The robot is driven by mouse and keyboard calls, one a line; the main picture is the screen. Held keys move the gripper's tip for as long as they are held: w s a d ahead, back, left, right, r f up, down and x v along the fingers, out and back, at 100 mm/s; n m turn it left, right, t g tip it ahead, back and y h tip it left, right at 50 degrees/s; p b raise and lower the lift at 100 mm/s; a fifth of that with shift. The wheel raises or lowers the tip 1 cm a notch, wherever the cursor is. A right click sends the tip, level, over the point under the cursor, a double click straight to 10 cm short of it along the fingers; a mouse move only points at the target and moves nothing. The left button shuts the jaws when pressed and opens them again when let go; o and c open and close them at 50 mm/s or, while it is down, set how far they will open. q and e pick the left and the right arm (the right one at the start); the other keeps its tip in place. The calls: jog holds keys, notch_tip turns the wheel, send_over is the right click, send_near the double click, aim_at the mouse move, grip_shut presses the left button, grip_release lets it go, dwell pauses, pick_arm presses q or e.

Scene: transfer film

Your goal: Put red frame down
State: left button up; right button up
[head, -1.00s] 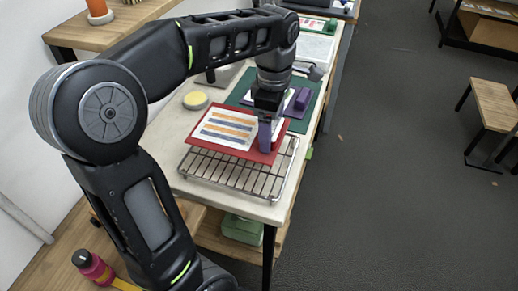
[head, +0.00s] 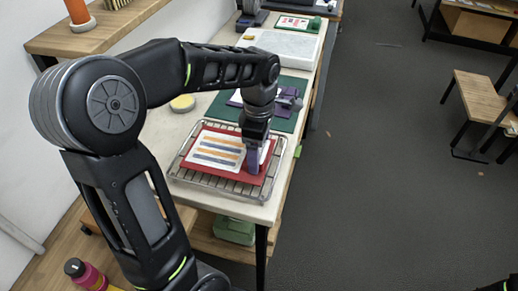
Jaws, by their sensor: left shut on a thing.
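The red frame (head: 212,171) lies flat over the wire rack (head: 221,184) near the front end of the long table. A white sheet (head: 217,149) with orange and blue stripes shows inside it. My left gripper (head: 254,147) points down at the frame's right side and is shut on its purple handle (head: 254,164). The frame is level and inside most of the rack's outline. I cannot tell whether its underside touches the bars. My right gripper is not in view.
A green mat (head: 285,123) with a purple-handled piece lies behind the rack. A wooden shelf (head: 95,35) runs along the wall. The grey floor on the right is open up to a wooden bench (head: 487,95).

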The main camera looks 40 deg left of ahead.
pick_arm(q)
jog(key=shift+f, duration=0.2)
jog(key=o, duration=1.6)
jog(key=shift+r, duration=0.1)
jog(key=shift+r, duration=0.1)
jog(key=shift+r, duration=0.15)
notch_tip(320, 180, up, 9)
jog(key=shift+f, duration=0.1)
notch_tip(320, 180, up, 3)
jog(key=shift+p, duration=0.55)
